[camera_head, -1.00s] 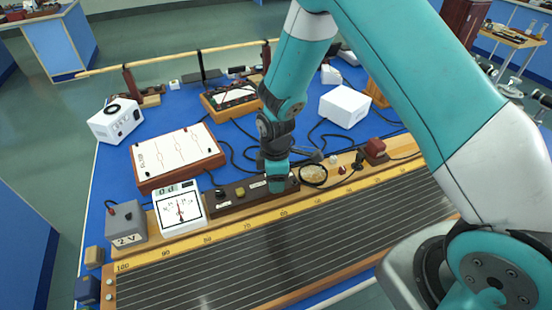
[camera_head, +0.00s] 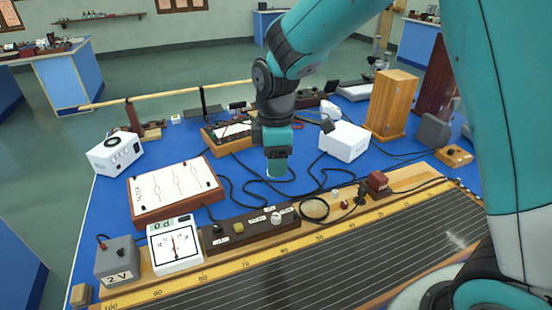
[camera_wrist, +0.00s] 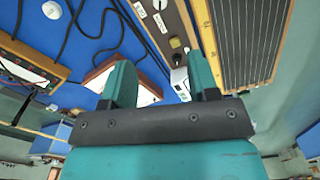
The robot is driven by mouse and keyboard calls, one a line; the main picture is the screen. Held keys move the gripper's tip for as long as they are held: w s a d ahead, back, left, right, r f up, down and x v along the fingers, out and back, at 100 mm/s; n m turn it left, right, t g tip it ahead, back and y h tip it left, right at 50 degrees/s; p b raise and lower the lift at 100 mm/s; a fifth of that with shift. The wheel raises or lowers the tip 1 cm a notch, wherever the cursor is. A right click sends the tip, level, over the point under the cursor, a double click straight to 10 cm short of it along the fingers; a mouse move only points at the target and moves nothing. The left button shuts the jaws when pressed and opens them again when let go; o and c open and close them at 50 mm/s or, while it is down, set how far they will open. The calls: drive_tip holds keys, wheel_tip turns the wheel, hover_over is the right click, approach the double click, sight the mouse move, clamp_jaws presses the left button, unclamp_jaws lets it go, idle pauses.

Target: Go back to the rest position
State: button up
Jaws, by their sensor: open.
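My gripper (camera_head: 277,170) hangs above the blue bench top, behind the dark switch strip (camera_head: 246,229), and points down. In the wrist view its two teal fingers (camera_wrist: 162,80) stand apart with nothing held between them. The switch strip, with a yellow button and a white knob, also shows in the wrist view (camera_wrist: 157,27). The gripper is clear of the strip and of the wires. My arm covers the upper right of the head view.
A potentiometer board (camera_head: 330,255) runs along the front. A meter (camera_head: 175,244), a 2 V box (camera_head: 117,262), a white circuit board (camera_head: 172,188) and a white box (camera_head: 343,141) surround the area. A wooden cabinet (camera_head: 390,104) stands at the back right. Black wires cross the blue top.

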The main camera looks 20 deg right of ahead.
idle(0.3)
drive_tip(key=s+a+r+m+y, duration=0.2)
drive_tip(key=s+r+m, duration=0.2)
drive_tip(key=s, duration=0.7)
drive_tip(key=s+a+r+m+y, duration=0.2)
drive_tip(key=s+r, duration=0.3)
drive_tip(key=s, duration=0.7)
drive_tip(key=shift+a+r+m, duration=0.2)
drive_tip(key=shift+r+m, duration=0.2)
drive_tip(key=shift+m, duration=0.5)
